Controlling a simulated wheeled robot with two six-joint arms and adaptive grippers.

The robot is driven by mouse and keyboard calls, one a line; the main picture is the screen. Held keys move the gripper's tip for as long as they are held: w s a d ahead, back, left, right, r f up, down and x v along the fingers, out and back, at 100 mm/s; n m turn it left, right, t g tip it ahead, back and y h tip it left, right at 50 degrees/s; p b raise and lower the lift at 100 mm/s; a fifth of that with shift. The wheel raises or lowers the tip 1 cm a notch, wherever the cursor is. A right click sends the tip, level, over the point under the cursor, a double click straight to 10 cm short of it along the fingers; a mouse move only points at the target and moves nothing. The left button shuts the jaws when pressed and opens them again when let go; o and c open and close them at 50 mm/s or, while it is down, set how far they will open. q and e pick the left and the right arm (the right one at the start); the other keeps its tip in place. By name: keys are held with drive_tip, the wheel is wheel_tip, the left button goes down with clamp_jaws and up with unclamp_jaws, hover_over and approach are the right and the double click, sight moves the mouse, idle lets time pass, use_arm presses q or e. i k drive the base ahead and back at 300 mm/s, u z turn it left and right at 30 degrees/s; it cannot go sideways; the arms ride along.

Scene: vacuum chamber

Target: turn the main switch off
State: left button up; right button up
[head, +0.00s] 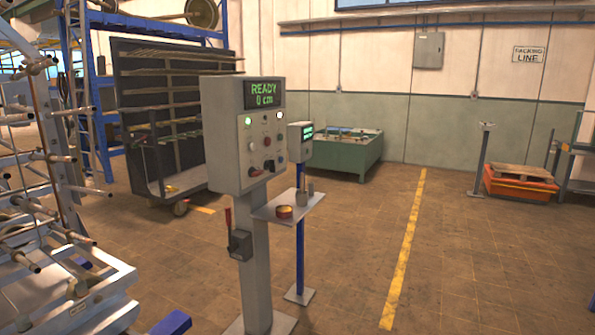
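A grey control panel (240,150) stands on a post in the middle of the head view. Its display (264,94) reads "READY 0 cm" in green. Below the display are lit lamps, several small knobs and buttons, and a dark switch with a red part (255,171) at the lower edge. A small box with a red lever (229,222) is mounted lower on the post; the lever points up. Which of these is the main switch I cannot tell for sure. Neither of my grippers is in view.
A small shelf (290,208) with a reddish roll and small cylinders juts out right of the post. A second, smaller display unit (299,142) stands behind on a blue pole. A metal rack (60,240) fills the left. The floor (345,270) to the right is clear.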

sight(252, 172)
drive_tip(key=z, duration=0.7)
drive_tip(key=i, duration=1.3)
drive_tip(key=z, duration=0.45)
drive_tip(key=i, duration=1.2)
drive_tip(key=u, duration=0.95)
drive_tip(key=i, duration=0.95)
drive_tip(key=u, duration=1)
drive_tip(key=i, duration=0.25)
drive_tip(key=u, duration=0.15)
